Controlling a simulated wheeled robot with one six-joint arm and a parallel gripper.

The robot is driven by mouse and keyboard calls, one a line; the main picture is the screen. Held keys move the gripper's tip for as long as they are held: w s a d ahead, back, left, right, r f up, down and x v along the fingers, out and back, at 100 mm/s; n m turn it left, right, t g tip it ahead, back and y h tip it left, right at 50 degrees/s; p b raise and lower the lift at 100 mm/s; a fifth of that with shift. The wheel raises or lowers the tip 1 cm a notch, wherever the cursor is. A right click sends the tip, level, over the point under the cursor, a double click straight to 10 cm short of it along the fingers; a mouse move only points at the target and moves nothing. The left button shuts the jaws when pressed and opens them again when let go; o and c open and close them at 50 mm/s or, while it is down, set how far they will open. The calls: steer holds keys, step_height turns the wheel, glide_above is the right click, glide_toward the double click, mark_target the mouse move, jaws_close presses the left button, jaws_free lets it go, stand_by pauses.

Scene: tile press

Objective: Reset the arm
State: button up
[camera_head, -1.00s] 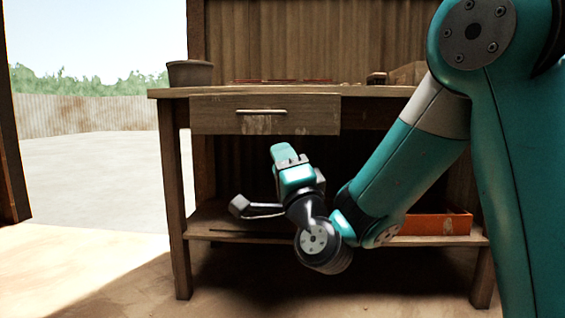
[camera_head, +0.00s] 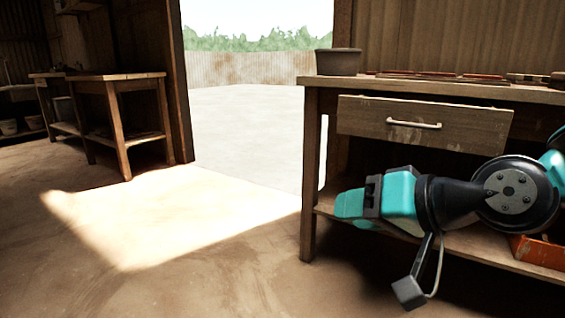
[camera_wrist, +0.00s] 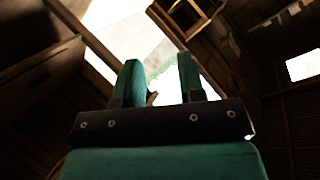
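My gripper (camera_head: 352,205) is at the right of the head view, in front of the workbench (camera_head: 309,190) and below its drawer. It points left and sits apart from the bench top. In the wrist view my gripper (camera_wrist: 160,80) shows two teal fingers standing apart with an empty gap between them. Nothing is held. The rest of my arm runs off the right edge of the head view.
A dark pot (camera_head: 339,62) stands on the bench's left corner. An orange-red crate (camera_head: 540,252) sits on the lower shelf. Another wooden table (camera_head: 118,78) stands at the left. The sunlit floor (camera_head: 190,215) between is clear.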

steer(key=s+d+r+n+g+h+p, duration=0.2)
steer(key=s+n+g+p, duration=0.15)
steer(key=s, duration=0.35)
steer(key=s+d+r+n+g+h+p, duration=0.25)
steer(key=s+g+p, duration=0.2)
steer(key=s, duration=0.35)
step_height(320, 180, up, 37)
steer(key=p, duration=3.7)
steer(key=shift+s+a+f+g, duration=0.15)
steer(key=shift+g, duration=0.25)
steer(key=shift+h, duration=0.25)
